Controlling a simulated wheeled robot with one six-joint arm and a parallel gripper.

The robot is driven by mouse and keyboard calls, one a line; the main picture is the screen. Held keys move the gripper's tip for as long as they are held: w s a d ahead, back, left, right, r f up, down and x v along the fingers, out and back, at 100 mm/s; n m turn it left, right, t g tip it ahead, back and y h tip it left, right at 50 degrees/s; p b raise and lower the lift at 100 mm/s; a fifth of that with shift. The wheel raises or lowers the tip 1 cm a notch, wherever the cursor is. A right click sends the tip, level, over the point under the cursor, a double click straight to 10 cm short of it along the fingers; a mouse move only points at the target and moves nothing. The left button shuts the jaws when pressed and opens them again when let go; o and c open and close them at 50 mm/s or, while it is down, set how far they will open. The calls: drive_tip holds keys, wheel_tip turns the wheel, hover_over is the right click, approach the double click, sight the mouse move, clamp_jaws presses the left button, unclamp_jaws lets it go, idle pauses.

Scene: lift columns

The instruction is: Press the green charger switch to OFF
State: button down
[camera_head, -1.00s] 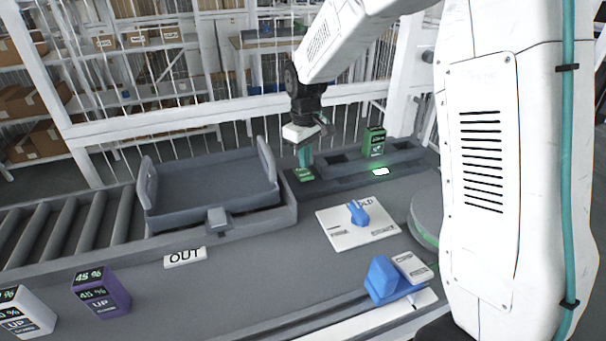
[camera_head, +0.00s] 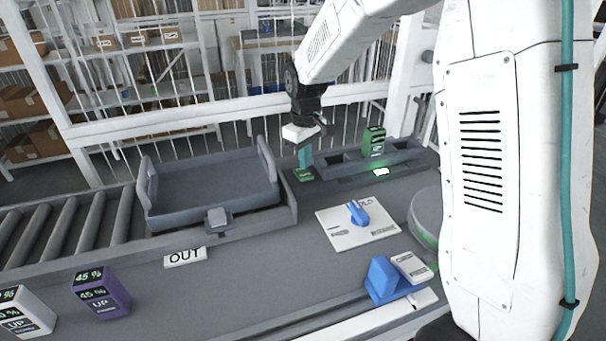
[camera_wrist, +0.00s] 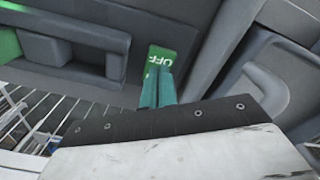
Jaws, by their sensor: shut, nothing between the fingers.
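The green charger switch (camera_head: 305,174) lies at the left end of the grey charger dock (camera_head: 345,178). In the wrist view its green face (camera_wrist: 160,56) reads OFF. My gripper (camera_head: 304,164) is shut, with its teal fingers pointing down at the switch. In the wrist view the fingertips overlap the lower part of the green face; whether they touch it I cannot tell. A green block (camera_head: 373,142) stands upright in the dock, and a small lit patch (camera_head: 381,172) glows on the dock's front.
A grey tray (camera_head: 212,190) sits on the conveyor left of the dock. A white plate with a blue lever (camera_head: 357,212) and a blue fixture (camera_head: 382,278) lie in front. A purple block (camera_head: 101,291) and a white block (camera_head: 22,312) stand front left.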

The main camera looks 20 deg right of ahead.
sight(306, 175)
drive_tip(key=shift+f, duration=1.3)
idle(0.4)
drive_tip(key=shift+r, duration=3.5)
drive_tip(key=shift+s+m, duration=0.2)
drive_tip(key=shift+m, duration=0.1)
drive_tip(key=s+d+r+m, duration=0.1)
drive_tip(key=s+r, duration=0.2)
drive_tip(key=s, duration=0.8)
drive_tip(key=s+d+r+m+t, duration=0.1)
drive_tip(key=s+r+m, duration=0.1)
drive_tip(key=s, duration=1)
drive_tip(key=s+d+r+m, duration=0.1)
drive_tip(key=s+r, duration=0.3)
drive_tip(key=s, duration=0.7)
drive_tip(key=shift+s+m, duration=0.3)
drive_tip(key=shift+m, duration=0.4)
